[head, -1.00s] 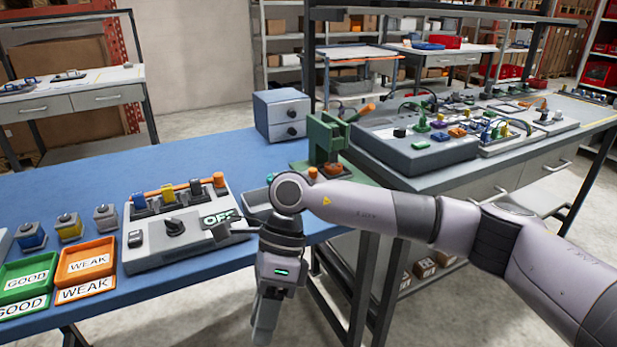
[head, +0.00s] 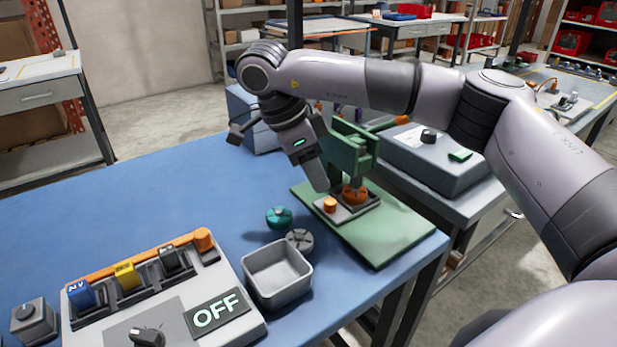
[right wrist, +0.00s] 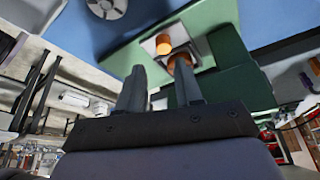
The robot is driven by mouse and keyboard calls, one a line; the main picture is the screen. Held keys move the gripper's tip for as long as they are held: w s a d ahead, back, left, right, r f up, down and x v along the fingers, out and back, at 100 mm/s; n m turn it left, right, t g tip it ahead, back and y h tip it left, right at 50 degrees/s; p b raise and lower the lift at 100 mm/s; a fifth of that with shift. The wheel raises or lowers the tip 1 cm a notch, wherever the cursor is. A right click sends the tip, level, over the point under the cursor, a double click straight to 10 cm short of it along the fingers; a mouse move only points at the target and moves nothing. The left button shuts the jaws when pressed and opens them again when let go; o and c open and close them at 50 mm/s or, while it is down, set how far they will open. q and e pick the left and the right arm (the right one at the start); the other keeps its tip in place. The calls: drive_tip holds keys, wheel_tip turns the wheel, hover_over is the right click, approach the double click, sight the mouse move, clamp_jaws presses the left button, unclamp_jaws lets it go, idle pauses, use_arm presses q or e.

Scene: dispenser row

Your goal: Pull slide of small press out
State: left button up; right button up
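The small press has a green upright frame (head: 350,148) on a green base plate (head: 405,238). Its grey slide (head: 349,212) lies low at the front, with an orange knob (head: 330,204) on its near end. An orange-brown round part (head: 355,194) sits under the ram. My right gripper (head: 321,186) points down just above and behind the knob. In the right wrist view its two fingers (right wrist: 160,75) are apart and empty, with the knob (right wrist: 163,44) beyond the gap between the tips. Whether a finger touches it I cannot tell. My left gripper is out of view.
A grey open bin (head: 277,277), a teal round part (head: 279,216) and a grey round part (head: 299,240) stand left of the press. A tester box reading OFF (head: 217,311) is at front left. A drawer box (head: 243,105) is behind. The blue table (head: 150,195) is clear mid-left.

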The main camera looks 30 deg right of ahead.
sight(330, 201)
drive_tip(key=shift+w+b+x, duration=0.15)
drive_tip(key=shift+b+x, duration=0.1)
drive_tip(key=shift+x, duration=1.5)
drive_tip(key=shift+w+b+x, duration=0.1)
drive_tip(key=shift+b+x, duration=0.15)
drive_tip(key=shift+x, duration=1.45)
drive_tip(key=shift+d, duration=0.1)
clamp_jaws()
